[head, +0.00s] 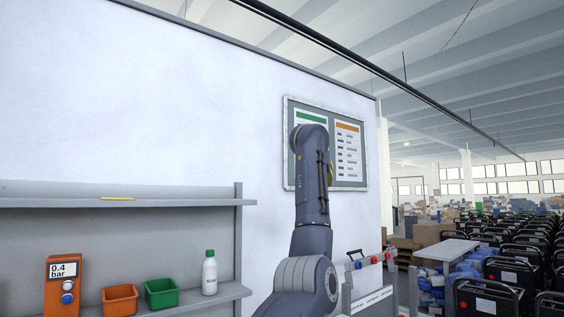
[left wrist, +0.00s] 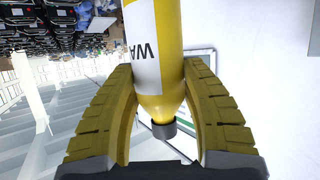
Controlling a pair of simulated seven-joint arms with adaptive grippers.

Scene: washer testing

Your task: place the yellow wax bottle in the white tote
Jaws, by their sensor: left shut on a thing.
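The yellow wax bottle (left wrist: 168,92) shows in the left wrist view, with a white label, partly readable lettering and a dark cap pointing toward the palm. My left gripper (left wrist: 157,66) is shut on it, one yellow ribbed finger on each side. The bottle's far end is cut off by the top of that picture. In the head view one of my arms stands raised in front of the wall; a small yellow patch shows behind it, too hidden to identify. My right gripper is not in view. The white tote is not seen in either view.
A grey shelf (head: 100,203) at left holds an orange gauge box (head: 64,287), an orange bin (head: 119,300), a green bin (head: 161,293) and a white bottle with green cap (head: 209,273). A noticeboard (head: 347,182) hangs behind my arm. Several black machines (head: 487,301) stand at right.

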